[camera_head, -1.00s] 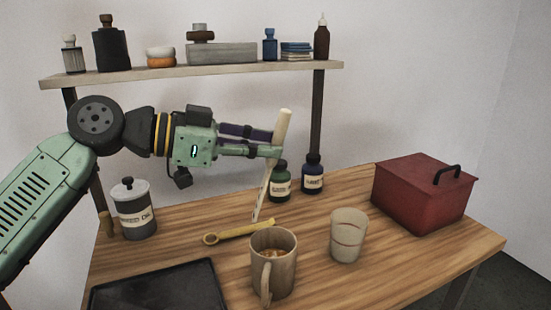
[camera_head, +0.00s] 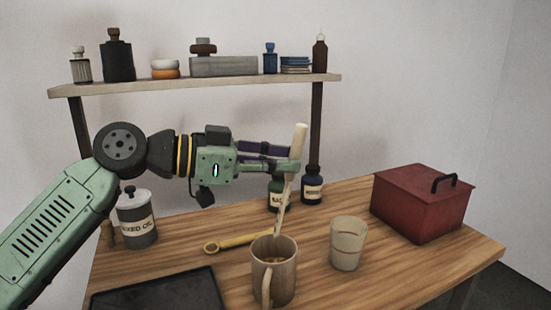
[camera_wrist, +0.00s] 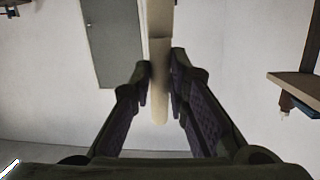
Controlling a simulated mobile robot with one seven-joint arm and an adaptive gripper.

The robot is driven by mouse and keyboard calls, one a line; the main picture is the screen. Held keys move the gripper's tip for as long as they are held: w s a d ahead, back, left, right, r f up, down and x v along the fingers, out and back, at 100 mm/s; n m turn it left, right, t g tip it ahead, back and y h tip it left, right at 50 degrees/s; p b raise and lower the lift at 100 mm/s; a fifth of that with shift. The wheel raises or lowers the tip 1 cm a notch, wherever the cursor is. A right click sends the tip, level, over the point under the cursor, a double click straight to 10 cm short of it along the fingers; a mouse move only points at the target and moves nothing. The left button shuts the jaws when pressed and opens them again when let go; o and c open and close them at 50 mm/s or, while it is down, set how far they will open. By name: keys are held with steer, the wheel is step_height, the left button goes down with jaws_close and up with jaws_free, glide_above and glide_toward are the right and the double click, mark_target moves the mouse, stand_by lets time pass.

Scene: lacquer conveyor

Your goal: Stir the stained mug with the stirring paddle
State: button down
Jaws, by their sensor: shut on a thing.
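The stained mug (camera_head: 273,278) is a brown mug with its handle toward the front, standing on the table with brownish contents visible inside. My gripper (camera_head: 293,166) is shut on the stirring paddle (camera_head: 298,140), a pale stick held nearly upright, leaning slightly. In the wrist view the paddle (camera_wrist: 160,60) stands between my two fingers. The paddle's lower end reaches down to the far rim of the mug; I cannot tell whether its tip is inside or behind it.
A pale cup (camera_head: 348,245) stands right of the mug, and a red box (camera_head: 420,205) further right. A yellow spoon (camera_head: 230,243) lies behind the mug. A dark tray (camera_head: 160,292) is front left. A lidded jar (camera_head: 137,220) and two bottles, green (camera_head: 276,197) and blue (camera_head: 312,188), stand behind.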

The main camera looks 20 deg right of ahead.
mark_target(276, 231)
steer(key=shift+s+d+f+b, duration=0.15)
steer(key=shift+d+f+b, duration=0.1)
steer(key=shift+f+b, duration=0.25)
steer(key=shift+s+d+f+b, duration=0.1)
steer(key=shift+d+f+b, duration=0.15)
steer(key=shift+f, duration=0.4)
steer(key=shift+w+a+f+b, duration=0.2)
steer(key=shift+a+f+b, duration=0.15)
steer(key=shift+f+b, duration=1.2)
steer(key=shift+w+a+f+b, duration=0.15)
steer(key=shift+a+f+b, duration=0.5)
steer(key=shift+f, duration=1.6)
steer(key=shift+w+a+f+b, duration=0.1)
steer(key=shift+w+f+b, duration=0.1)
steer(key=shift+f+b, duration=1.45)
steer(key=shift+f, duration=0.25)
steer(key=shift+p, duration=0.3)
